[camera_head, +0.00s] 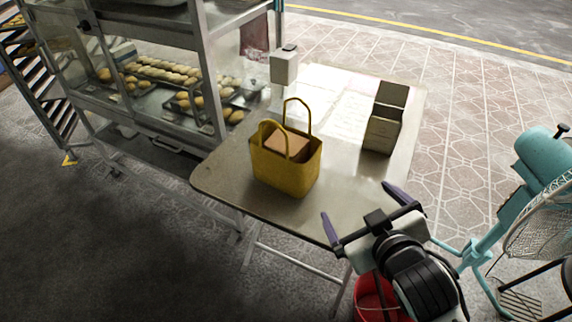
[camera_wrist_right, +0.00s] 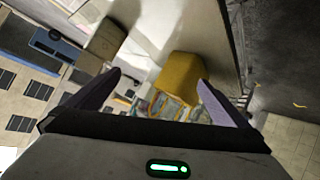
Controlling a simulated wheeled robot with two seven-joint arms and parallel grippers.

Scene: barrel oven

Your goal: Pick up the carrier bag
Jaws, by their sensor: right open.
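The yellow carrier bag (camera_head: 284,172) stands upright on the metal table, with its two loop handles up and a brown box (camera_head: 288,146) inside. In the right wrist view the bag (camera_wrist_right: 180,76) shows ahead, between and beyond the fingertips. My right gripper (camera_head: 362,213) is open and empty, near the table's front right edge, to the right of the bag and apart from it. In the right wrist view its two dark fingers (camera_wrist_right: 157,84) are spread wide. My left gripper is not in view.
The table (camera_head: 222,187) also holds a brown box-like holder (camera_head: 382,134) and a white device (camera_head: 284,68) at the back. A glass cabinet with buns (camera_head: 165,72) stands at the left. A teal fan (camera_head: 543,153) is at the right, and a red bucket (camera_head: 369,297) is below my right arm.

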